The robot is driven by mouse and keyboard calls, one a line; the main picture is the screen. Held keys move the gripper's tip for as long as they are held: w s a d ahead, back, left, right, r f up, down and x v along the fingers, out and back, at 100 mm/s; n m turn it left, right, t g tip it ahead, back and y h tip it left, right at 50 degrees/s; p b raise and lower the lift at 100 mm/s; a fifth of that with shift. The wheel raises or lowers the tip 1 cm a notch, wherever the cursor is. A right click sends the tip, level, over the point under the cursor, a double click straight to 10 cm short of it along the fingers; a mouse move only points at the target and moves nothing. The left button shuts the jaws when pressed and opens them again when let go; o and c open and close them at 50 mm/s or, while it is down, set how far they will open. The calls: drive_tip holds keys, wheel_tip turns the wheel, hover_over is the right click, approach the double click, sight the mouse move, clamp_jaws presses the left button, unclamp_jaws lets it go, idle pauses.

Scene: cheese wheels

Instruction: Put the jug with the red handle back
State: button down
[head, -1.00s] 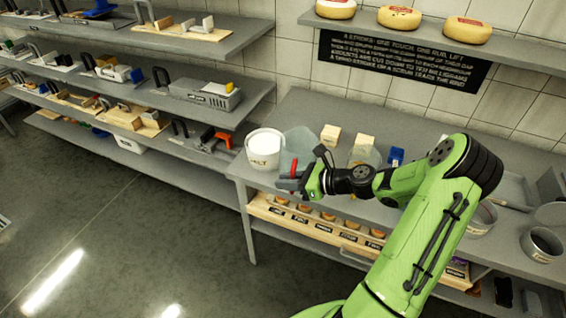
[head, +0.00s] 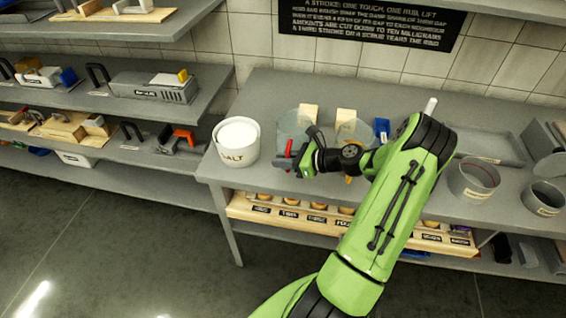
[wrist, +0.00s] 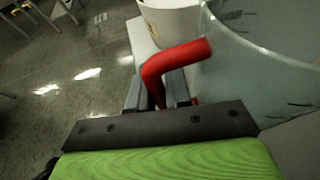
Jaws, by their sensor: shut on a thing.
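The clear jug (head: 293,124) with the red handle stands at the left part of the grey counter, right of the salt tub. Its red handle (head: 289,148) faces the front. In the wrist view the red handle (wrist: 176,62) rises between my two fingers, with the pale glassy jug wall (wrist: 235,75) to its right. My gripper (head: 291,157) is shut on the red handle. A second clear jug (head: 357,131) stands to the right, partly behind my arm. Whether the held jug touches the counter I cannot tell.
A white salt tub (head: 236,142) stands close left of the jug, near the counter's left end. Pale blocks (head: 308,112) and a blue item (head: 382,128) stand behind. Grey round containers (head: 473,180) stand at the right. A shelf of labelled items (head: 265,208) lies below the counter.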

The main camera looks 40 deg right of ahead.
drive_tip(key=shift+f, duration=0.4)
drive_tip(key=c, duration=1.1)
unclamp_jaws()
drive_tip(key=shift+o, duration=0.2)
drive_tip(key=p+v, duration=0.1)
drive_tip(key=v, duration=0.6)
drive_tip(key=shift+s+r, duration=0.25)
drive_tip(key=shift+r, duration=0.05)
drive_tip(key=shift+d, duration=0.15)
